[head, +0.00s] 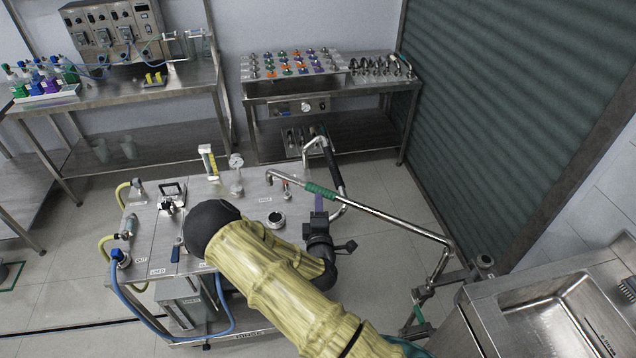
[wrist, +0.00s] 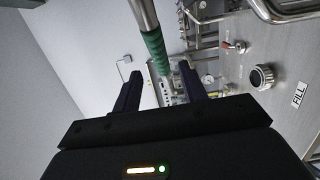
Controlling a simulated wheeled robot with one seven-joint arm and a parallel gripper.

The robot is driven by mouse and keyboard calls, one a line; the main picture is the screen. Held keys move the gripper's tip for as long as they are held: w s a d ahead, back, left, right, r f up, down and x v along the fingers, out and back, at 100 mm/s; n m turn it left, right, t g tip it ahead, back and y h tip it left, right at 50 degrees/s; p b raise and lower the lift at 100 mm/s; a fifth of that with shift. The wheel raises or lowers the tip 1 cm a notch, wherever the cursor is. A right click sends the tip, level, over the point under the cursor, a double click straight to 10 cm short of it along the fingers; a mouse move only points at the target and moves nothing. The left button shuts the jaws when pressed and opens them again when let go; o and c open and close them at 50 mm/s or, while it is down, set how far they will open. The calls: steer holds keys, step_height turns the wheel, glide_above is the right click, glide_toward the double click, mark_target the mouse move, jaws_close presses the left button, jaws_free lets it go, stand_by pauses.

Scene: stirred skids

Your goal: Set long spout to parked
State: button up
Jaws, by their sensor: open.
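The long spout (head: 390,217) is a thin steel pipe with a green sleeve (head: 320,190). It runs from a jointed stand beside the sink at the right to a bent tip (head: 270,176) above the steel skid (head: 255,196). My gripper (head: 319,207) is open, just below the green sleeve in the head view. In the wrist view, the sleeve (wrist: 154,46) lies ahead, in line with the gap between the two dark fingers of my gripper (wrist: 161,82). Nothing is held. I cannot tell whether a finger touches the pipe.
The skid carries a gauge (head: 236,161), a round black-rimmed fill port (head: 276,219) and a tubular handle (head: 331,160). A sink (head: 570,317) stands at the lower right, a green shutter (head: 510,100) behind. A bench (head: 335,90) with colored parts stands at the back.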

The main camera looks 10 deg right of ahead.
mark_target(318, 187)
steer(key=w+p, duration=0.1)
steer(key=w, duration=0.1)
steer(key=w+d+p, duration=0.1)
steer(key=w, duration=0.2)
steer(key=w+p, duration=0.1)
steer(key=w, duration=0.2)
steer(key=shift+w+d, duration=0.2)
steer(key=shift+d, duration=0.05)
jaws_close()
